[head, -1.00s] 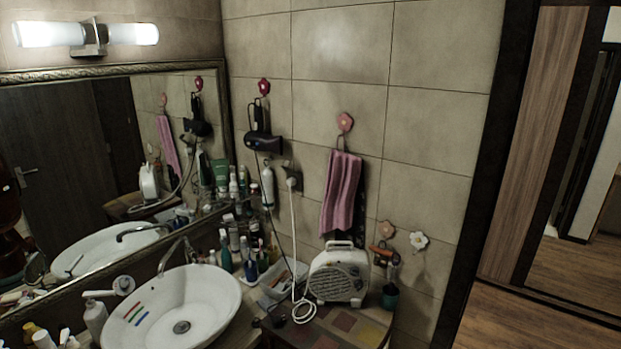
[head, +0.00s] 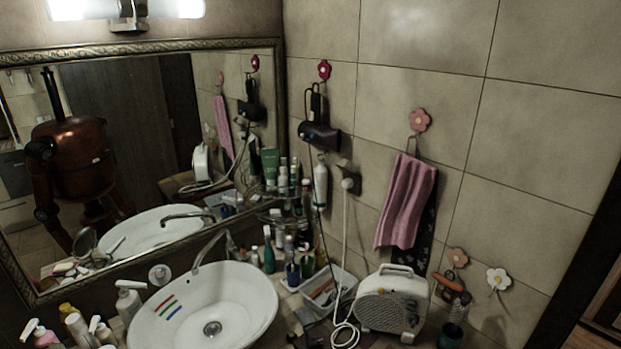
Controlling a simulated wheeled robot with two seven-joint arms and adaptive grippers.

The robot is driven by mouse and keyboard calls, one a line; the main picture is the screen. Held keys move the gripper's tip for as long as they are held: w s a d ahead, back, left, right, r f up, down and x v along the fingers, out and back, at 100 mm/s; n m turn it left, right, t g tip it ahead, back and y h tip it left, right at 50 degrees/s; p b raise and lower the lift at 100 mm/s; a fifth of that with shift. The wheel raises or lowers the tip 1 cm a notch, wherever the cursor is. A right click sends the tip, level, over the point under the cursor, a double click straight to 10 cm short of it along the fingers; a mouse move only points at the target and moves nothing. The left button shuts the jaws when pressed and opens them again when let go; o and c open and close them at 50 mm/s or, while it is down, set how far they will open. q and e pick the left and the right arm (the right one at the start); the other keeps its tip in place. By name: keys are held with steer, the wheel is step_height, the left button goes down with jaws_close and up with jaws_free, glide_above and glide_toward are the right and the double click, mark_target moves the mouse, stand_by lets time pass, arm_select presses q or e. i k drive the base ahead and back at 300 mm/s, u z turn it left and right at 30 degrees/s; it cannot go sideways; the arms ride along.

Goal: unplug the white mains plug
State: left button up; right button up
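The white mains plug (head: 347,184) sits in a wall socket (head: 351,172) on the tiled wall, right of the mirror and left of the pink towel. Its white cord (head: 345,250) hangs straight down and ends in loops on the counter beside the white fan heater (head: 393,303). The plug looks seated in the socket. Neither of my grippers shows directly in the head view.
A dark hair dryer (head: 319,136) and a white bottle (head: 320,184) hang left of the socket. The pink towel (head: 405,203) hangs to its right. Below are a basin (head: 204,308), several bottles and a tray (head: 322,291). The mirror (head: 130,150) reflects a copper-coloured body.

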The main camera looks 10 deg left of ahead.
mark_target(347, 184)
steer(key=u, duration=0.55)
steer(key=i, duration=0.55)
steer(key=u, duration=0.5)
